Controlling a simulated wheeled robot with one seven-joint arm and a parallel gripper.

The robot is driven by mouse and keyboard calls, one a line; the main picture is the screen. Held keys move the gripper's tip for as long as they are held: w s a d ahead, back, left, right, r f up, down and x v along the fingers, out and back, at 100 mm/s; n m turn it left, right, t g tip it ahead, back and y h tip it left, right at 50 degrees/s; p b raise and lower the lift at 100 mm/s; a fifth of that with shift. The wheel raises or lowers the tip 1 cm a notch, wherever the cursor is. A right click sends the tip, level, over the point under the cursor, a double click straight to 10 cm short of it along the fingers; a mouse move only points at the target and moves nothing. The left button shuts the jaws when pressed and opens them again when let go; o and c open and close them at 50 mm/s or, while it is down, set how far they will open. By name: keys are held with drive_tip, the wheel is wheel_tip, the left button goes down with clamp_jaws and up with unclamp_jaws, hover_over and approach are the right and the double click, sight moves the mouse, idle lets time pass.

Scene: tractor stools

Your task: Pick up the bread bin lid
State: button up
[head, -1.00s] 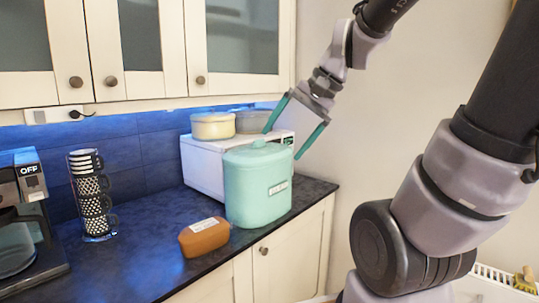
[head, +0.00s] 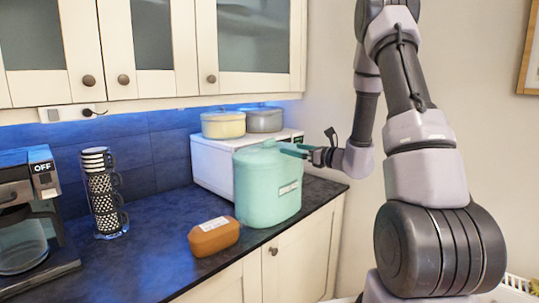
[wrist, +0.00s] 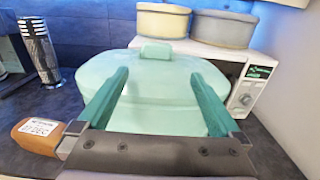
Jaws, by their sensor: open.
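The bread bin (head: 265,195) is a mint-green canister with a label, upright near the counter's right end. Its lid (head: 262,151) is on top, with a small raised knob. In the wrist view the lid (wrist: 155,75) fills the middle, with its knob (wrist: 156,49) beyond the fingertips. My gripper (head: 292,150) is at the right side of the lid, reaching in level from the right. In the wrist view my gripper (wrist: 160,80) is open, its two teal fingers apart over the near part of the lid. Nothing is between them but the view of the lid.
A white microwave (head: 213,166) stands behind the bin, with a cream pot (head: 223,125) and a grey pot (head: 264,120) on it. A brown loaf-shaped box (head: 214,236) lies in front. Stacked cups (head: 104,195) and a coffee maker (head: 30,220) are at the left.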

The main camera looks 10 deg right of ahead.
sight(271, 144)
drive_tip(key=x, duration=0.9)
drive_tip(key=shift+w+a, duration=0.15)
drive_tip(key=shift+a, duration=0.25)
drive_tip(key=shift+r, duration=0.1)
clamp_jaws()
